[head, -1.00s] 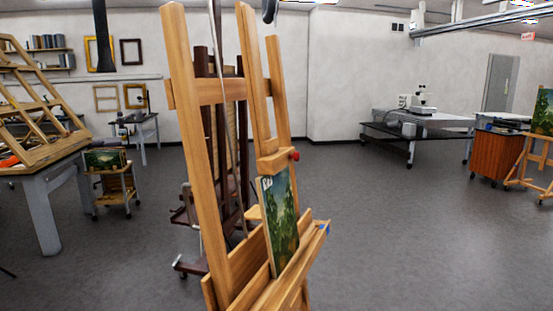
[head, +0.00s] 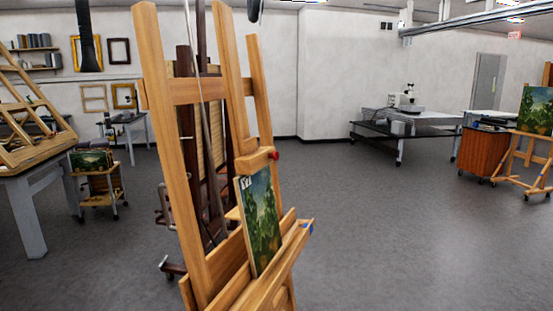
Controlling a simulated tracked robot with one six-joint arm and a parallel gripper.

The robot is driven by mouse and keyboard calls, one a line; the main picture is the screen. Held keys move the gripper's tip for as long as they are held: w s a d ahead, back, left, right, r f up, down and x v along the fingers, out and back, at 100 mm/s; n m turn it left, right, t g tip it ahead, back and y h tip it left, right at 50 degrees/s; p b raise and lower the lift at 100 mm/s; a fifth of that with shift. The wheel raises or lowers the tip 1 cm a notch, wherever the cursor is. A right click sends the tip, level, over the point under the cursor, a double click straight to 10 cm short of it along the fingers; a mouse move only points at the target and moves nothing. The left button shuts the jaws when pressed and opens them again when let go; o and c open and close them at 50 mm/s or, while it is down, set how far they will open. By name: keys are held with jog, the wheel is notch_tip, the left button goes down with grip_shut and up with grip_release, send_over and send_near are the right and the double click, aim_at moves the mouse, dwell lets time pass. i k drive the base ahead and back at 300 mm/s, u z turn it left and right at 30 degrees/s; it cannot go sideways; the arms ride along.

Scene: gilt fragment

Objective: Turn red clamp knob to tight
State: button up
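The red clamp knob (head: 275,155) is a small round knob on the right side of the wooden clamp block (head: 255,159) of the near easel (head: 172,140). The block sits at the top edge of a green landscape painting (head: 260,218), which stands tilted on the easel's lower ledge (head: 262,290). Whether the knob is loose or tight cannot be told at this size. A small blue spot (head: 309,228) shows near the ledge's right end. My gripper is not in the view.
A dark easel-like stand (head: 188,160) is close behind the near easel. A table with a wooden frame (head: 28,185) and a small cart (head: 98,187) stand at left. Another easel (head: 520,160) and an orange-brown cabinet (head: 484,153) are at right. Grey floor is open at right.

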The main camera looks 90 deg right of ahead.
aim_at(275, 154)
jog(key=u, duration=0.05)
jog(key=k, duration=1.9)
jog(key=z, duration=1.6)
jog(key=i, duration=0.75)
jog(key=z, duration=0.1)
